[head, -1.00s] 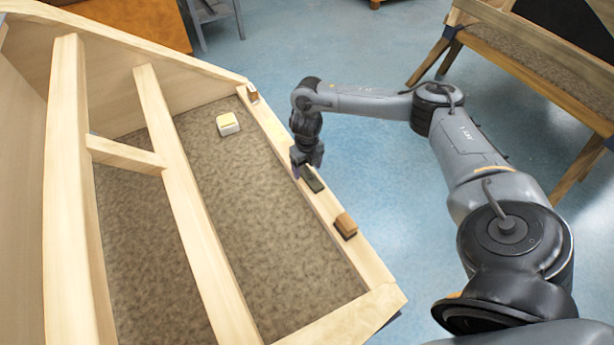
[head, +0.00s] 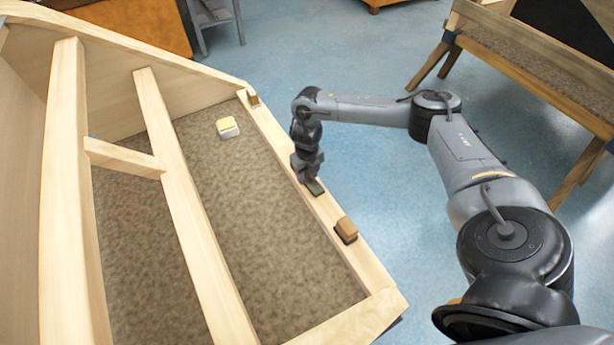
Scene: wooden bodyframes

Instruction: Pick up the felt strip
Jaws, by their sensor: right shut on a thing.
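The felt strip (head: 316,188) is a small dark green-grey piece on the right rail of the wooden frame (head: 290,162). Only its near end shows; the rest is hidden under the gripper. My right gripper (head: 308,181) points down at the rail and is shut on the felt strip, which still appears to be at the rail's top surface. The fingertips are small and partly hidden. My left gripper is not in view.
A brown block (head: 346,229) sits on the rail nearer to me, and another small block (head: 253,97) is at its far end. A white and yellow box (head: 228,128) lies on the brown panel inside the frame. A wooden bench-like frame (head: 530,80) stands at the right.

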